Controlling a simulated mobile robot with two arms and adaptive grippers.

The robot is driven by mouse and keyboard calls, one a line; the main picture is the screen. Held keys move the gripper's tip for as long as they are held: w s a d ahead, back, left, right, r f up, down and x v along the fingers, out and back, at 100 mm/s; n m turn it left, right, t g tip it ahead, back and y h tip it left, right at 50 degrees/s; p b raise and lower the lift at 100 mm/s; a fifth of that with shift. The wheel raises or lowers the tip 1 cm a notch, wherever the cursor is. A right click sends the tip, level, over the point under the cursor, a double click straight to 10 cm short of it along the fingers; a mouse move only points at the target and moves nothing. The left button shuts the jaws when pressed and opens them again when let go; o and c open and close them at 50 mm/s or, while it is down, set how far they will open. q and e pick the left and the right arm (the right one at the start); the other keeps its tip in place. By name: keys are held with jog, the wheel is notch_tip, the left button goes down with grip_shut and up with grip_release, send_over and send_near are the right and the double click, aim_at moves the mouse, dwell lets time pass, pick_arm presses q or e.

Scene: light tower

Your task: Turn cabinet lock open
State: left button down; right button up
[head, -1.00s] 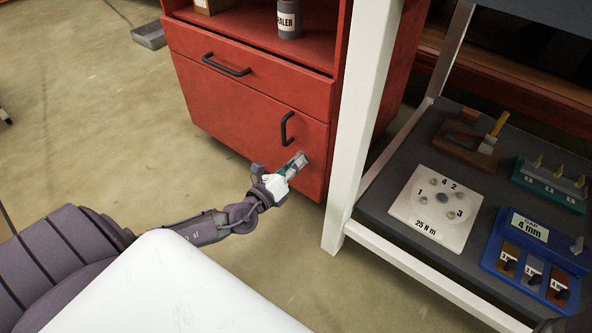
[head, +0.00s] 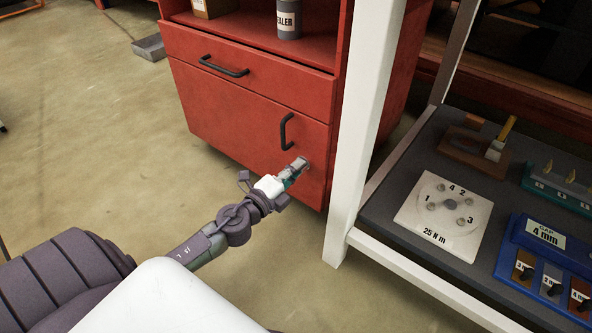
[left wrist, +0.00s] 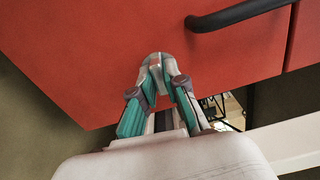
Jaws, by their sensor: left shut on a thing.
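The red cabinet (head: 205,105) stands ahead, with its lower door (head: 240,125) shut and a black handle (head: 286,131) on it. My left gripper (head: 299,165) is at the lower right of this door, below the handle, where the lock is. It is shut on the lock's small grey turning piece. In the left wrist view my left gripper (left wrist: 159,65) has its fingertips together against the red door, beside the black handle (left wrist: 240,14). The fingers hide most of the lock, so its angle cannot be told. My right gripper does not show.
A white post (head: 362,120) of a shelf unit stands close to the right of the lock. Its dark shelf (head: 405,235) holds a white numbered plate (head: 445,215), a blue gauge block (head: 530,250) and other fixtures. Open floor (head: 90,130) lies left of the cabinet.

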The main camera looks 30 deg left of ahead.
pick_arm(q)
jog(key=shift+n, duration=0.6)
jog(key=c, duration=1.2)
grip_release()
jog(key=s, duration=1.2)
jog(key=shift+a, duration=0.45)
